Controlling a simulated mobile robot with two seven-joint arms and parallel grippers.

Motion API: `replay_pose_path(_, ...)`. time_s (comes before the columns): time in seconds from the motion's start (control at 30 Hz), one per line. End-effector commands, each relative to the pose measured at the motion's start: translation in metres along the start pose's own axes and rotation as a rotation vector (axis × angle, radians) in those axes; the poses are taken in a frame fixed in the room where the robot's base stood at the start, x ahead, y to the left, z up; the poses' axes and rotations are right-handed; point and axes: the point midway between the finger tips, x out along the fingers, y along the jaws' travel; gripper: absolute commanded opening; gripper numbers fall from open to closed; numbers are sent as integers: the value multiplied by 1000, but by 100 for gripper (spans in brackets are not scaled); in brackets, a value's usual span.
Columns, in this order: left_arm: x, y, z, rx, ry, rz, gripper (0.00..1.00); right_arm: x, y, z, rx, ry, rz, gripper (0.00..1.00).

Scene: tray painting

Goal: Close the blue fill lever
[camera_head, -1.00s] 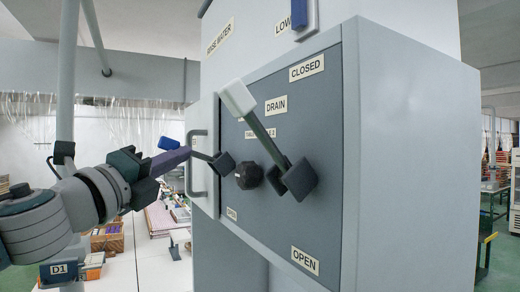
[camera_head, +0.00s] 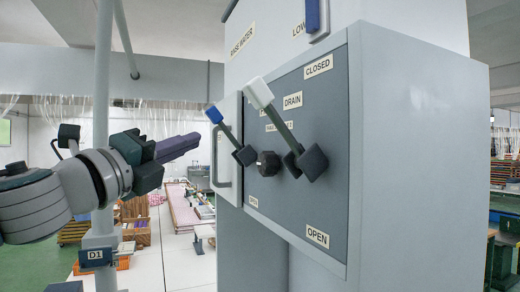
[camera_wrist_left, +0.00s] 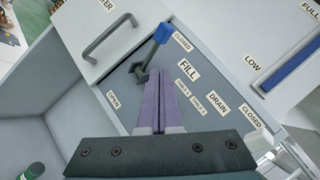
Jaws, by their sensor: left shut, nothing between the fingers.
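The blue fill lever (camera_head: 214,115) is on the dark grey panel, its blue tip up and left of its dark pivot block. In the left wrist view its blue tip (camera_wrist_left: 162,33) lies beside a CLOSED label (camera_wrist_left: 182,42), above the FILL label (camera_wrist_left: 188,69). My left gripper (camera_head: 197,139) has purple fingers pressed together, with nothing between them. In the head view it is left of and below the blue tip, with a gap. In the wrist view the fingertips (camera_wrist_left: 160,76) overlap the area near the pivot; contact cannot be told. My right gripper is not in view.
The drain lever with a white tip (camera_head: 258,92) points up beside the fill lever. A dark knob (camera_head: 267,163) sits between their pivots. A grey door handle (camera_head: 217,165) stands out at the panel's left. An OPEN label (camera_head: 318,236) is lower right.

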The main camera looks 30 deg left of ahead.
Motion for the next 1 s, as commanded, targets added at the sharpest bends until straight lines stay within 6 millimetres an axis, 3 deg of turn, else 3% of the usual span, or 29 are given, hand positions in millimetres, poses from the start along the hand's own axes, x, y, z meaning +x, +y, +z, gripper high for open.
replay_pose_path(0.2,-35,-9,4,2,8,1,0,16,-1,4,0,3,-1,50)
replay_pose_path(0.4,-51,-16,10,0,4,2,0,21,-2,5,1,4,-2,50)
replay_pose_path(1.0,-57,-20,13,-1,4,0,0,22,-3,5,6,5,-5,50)
